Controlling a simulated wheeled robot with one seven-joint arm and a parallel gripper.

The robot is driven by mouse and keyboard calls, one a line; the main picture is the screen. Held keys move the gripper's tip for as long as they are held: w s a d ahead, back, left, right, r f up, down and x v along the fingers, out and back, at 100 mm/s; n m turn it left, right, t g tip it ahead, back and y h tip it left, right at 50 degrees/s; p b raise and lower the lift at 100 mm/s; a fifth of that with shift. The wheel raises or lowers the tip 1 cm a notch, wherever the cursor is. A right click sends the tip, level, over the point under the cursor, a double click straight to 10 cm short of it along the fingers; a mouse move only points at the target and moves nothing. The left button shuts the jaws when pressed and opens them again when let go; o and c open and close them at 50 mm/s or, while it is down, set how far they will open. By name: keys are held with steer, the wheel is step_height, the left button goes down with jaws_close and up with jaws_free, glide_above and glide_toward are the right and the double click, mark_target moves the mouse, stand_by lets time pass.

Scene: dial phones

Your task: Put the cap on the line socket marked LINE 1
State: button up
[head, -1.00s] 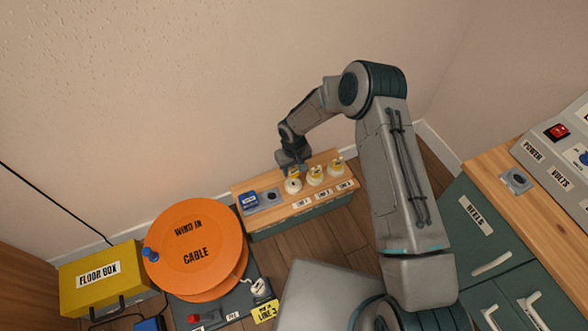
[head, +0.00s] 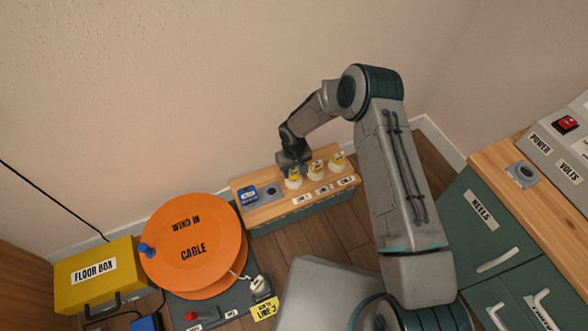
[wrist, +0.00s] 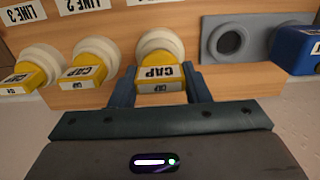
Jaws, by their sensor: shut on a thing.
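My gripper (wrist: 161,92) is shut on a yellow cap (wrist: 160,78) marked CAP, with one finger on each side of it. The cap sits against the round white line socket (wrist: 160,44), the leftmost of the row in the head view (head: 293,185). I cannot tell whether it is fully seated. LINE 2 (wrist: 84,5) and LINE 3 (wrist: 22,12) labels show upside down in the wrist view, beside the other two sockets. These sockets carry yellow caps too (wrist: 84,76). The LINE 1 label (head: 302,199) is by the held cap's socket in the head view.
A grey plate with a dark round hole (wrist: 231,42) and a blue block (wrist: 296,48) share the wooden bench top (head: 262,212). An orange cable drum (head: 193,245) and yellow floor box (head: 92,280) stand left. A counter with a power unit (head: 562,145) is right.

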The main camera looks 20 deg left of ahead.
steer(key=shift+f+b, duration=0.65)
steer(key=shift+f, duration=0.1)
steer(key=o, duration=1.2)
steer(key=c, duration=0.3)
steer(key=shift+c, duration=0.2)
steer(key=shift+r, duration=0.15)
steer(key=shift+r+p, duration=2.2)
steer(key=shift+r, duration=1.45)
steer(key=shift+r, duration=0.1)
